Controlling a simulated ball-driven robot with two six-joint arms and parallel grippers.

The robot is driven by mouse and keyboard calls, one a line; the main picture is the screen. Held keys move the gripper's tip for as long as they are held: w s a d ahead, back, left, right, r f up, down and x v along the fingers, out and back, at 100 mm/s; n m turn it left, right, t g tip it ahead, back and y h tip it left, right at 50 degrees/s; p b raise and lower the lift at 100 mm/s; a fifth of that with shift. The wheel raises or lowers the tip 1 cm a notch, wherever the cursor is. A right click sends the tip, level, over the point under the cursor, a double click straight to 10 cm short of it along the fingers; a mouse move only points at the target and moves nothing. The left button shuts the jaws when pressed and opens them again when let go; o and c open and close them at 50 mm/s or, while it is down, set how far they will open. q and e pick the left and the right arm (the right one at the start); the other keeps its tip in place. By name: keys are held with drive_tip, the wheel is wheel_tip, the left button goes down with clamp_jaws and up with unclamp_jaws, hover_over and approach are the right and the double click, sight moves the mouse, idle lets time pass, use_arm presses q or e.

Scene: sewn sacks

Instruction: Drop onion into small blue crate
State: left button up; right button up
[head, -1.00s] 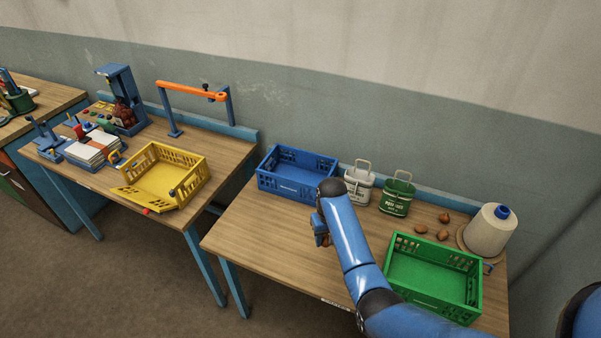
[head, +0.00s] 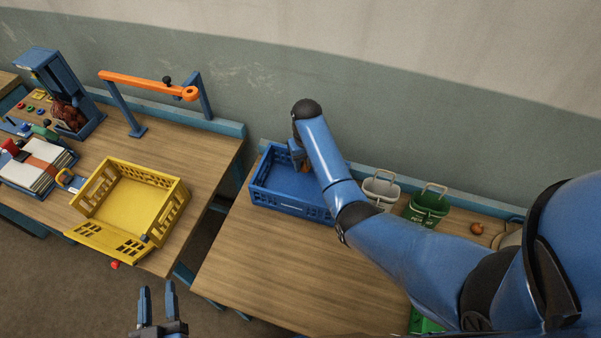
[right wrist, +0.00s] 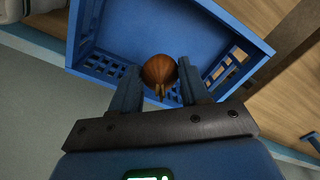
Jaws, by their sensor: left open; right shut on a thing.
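A small blue crate (head: 263,188) stands at the back left of the right-hand table; its floor looks empty where I can see it. In the right wrist view the crate (right wrist: 185,28) opens beneath my right gripper (right wrist: 160,85). That gripper is shut on a brown onion (right wrist: 159,70), held over the crate near one slotted wall. In the head view my right arm hides most of the gripper and the onion. My left gripper (head: 158,300) is open and empty at the bottom edge, in front of the left table.
A white pail (head: 380,190) and a green pail (head: 428,205) stand right of the blue crate. An onion (head: 477,229) lies farther right. A green crate (head: 425,322) is mostly hidden by my arm. A yellow crate (head: 130,197) sits on the left table.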

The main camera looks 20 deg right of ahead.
drive_tip(key=shift+w, duration=0.15)
drive_tip(key=shift+f, duration=0.15)
drive_tip(key=f+b, duration=0.1)
drive_tip(key=b, duration=0.1)
drive_tip(key=shift+s+f+b, duration=0.2)
drive_tip(key=shift+f+b, duration=0.1)
drive_tip(key=shift+f, duration=0.1)
wheel_tip(320, 180, down, 4)
drive_tip(key=b, duration=0.3)
drive_tip(key=shift+w+r, duration=0.1)
drive_tip(key=shift+r, duration=0.15)
drive_tip(key=o, duration=1.1)
